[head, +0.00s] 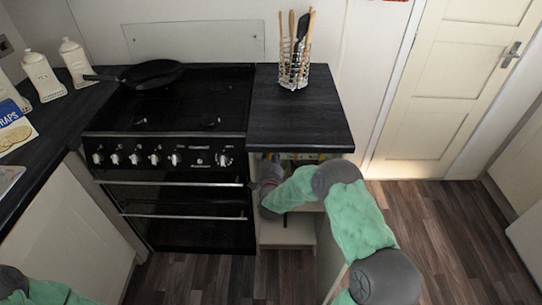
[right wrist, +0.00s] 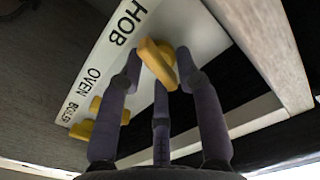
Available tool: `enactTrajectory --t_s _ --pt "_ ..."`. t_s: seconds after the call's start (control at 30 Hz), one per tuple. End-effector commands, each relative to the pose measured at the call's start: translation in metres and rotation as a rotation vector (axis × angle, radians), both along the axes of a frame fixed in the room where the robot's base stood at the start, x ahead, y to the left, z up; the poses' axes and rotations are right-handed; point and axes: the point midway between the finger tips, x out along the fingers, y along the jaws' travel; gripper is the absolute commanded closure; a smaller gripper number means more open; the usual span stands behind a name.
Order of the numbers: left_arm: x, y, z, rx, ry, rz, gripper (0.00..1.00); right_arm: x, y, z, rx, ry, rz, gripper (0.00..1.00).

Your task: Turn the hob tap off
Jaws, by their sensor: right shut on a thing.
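The hob tap (right wrist: 158,62) is a yellow lever beside the printed word HOB on a white panel (right wrist: 170,25) in the right wrist view. Its lever slants down to the right in that picture. My right gripper (right wrist: 158,80) is shut on it, with its dark fingers around the lever. In the head view my right gripper (head: 269,178) reaches into the open cupboard under the worktop, and its fingertips are hidden there. My left forearm shows at the bottom left of the head view, but its gripper is out of the picture.
The oven tap (right wrist: 108,104) and boiler tap (right wrist: 82,130) sit on the same panel, their levers more level in the picture. The black cooker (head: 180,165) stands left of the cupboard. A utensil holder (head: 293,75) stands on the worktop (head: 300,125) above. Floor at right is clear.

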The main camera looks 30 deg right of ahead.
Motion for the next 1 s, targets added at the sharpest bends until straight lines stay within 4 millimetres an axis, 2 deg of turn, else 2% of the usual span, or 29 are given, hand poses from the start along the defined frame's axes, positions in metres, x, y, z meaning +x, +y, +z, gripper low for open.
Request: enactTrajectory --t_s 1.0 --pt "0.0 0.0 -0.0001 0.0 0.0 0.0 0.6 -0.0023 -0.002 -0.0095 0.818 -0.495 -0.006 0.98"
